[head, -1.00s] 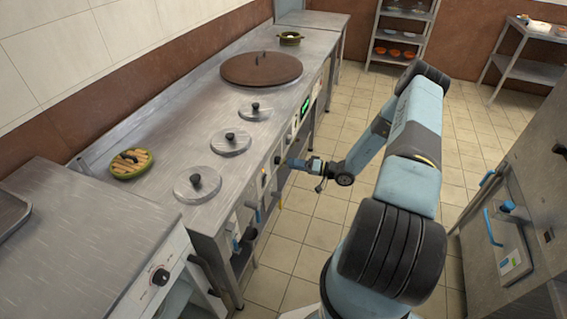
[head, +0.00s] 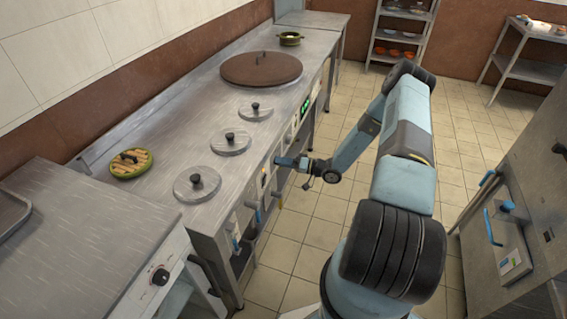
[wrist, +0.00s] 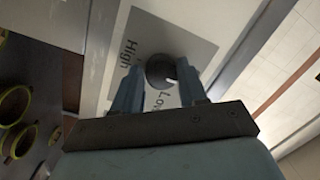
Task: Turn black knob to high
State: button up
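The black knob (wrist: 161,71) sits on a grey plate (wrist: 190,45) lettered "High" and "Low" in the wrist view. Its white mark points to the lower right, on the "Low" side. My gripper (wrist: 160,80) has its two blue fingers spread, one on each side of the knob. I cannot tell whether they touch it. In the head view my gripper (head: 284,161) is close to the front panel of the steel counter (head: 180,130), and it hides the knob there.
Several lidded pots (head: 197,184) are set in the counter top. Blue-and-grey handles (head: 257,212) stick out from its front, below and left of my gripper. A white oven (head: 150,290) with its own black knob (head: 160,276) stands at the front left. The tiled floor (head: 310,220) is clear.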

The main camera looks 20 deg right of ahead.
jog(key=c, duration=0.6)
jog(key=shift+m, duration=0.3)
jog(key=shift+s+n+t+h, duration=0.1)
jog(key=shift+n+t+h, duration=0.35)
jog(key=shift+n, duration=5.25)
jog(key=shift+s+n+t+h, duration=0.1)
jog(key=shift+n+t+h, duration=0.35)
jog(key=shift+n, duration=5.25)
jog(key=shift+n+t+h, duration=0.2)
jog(key=shift+n+t, duration=0.4)
jog(key=shift+n, duration=5.1)
